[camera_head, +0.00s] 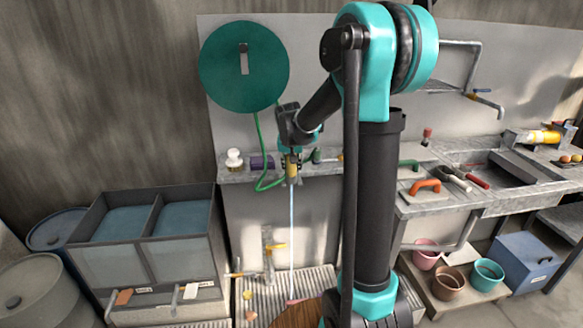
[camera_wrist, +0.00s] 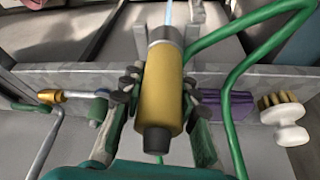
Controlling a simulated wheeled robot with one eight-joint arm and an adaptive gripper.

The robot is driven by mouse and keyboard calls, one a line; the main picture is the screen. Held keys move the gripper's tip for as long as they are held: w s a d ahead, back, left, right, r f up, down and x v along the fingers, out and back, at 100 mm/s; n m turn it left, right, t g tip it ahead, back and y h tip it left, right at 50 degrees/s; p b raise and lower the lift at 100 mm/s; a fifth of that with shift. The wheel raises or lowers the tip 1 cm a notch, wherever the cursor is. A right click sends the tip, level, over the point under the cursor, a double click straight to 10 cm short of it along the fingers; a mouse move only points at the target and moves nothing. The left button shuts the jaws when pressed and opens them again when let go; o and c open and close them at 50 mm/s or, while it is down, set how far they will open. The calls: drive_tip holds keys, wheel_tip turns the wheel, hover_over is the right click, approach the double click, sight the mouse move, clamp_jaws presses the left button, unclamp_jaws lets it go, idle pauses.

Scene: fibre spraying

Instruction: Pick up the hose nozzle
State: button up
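The hose nozzle (camera_wrist: 162,95) is a yellow cylinder with a dark end cap and a grey collar. It also shows in the head view (camera_head: 292,170), roughly upright with its outlet down. My gripper (camera_head: 291,155) has its fingers on both sides of the nozzle and appears shut on it; the fingers also show in the wrist view (camera_wrist: 159,88). A pale blue jet (camera_head: 292,230) runs from the nozzle down toward the floor. The green hose (camera_head: 262,150) hangs from the round green reel (camera_head: 243,66) and loops near the nozzle. Part of the gripper hides the nozzle's upper end in the head view.
A narrow stone shelf (camera_head: 235,176) behind the nozzle holds a white-knobbed brush (camera_wrist: 288,120), a purple block (camera_wrist: 236,105) and small items. A grey twin-basin tank (camera_head: 153,212) stands left. A sink counter (camera_head: 440,200) with tools stands right, with pots and a blue box (camera_head: 526,260) below.

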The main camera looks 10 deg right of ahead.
clamp_jaws()
drive_tip(key=shift+r, duration=0.1)
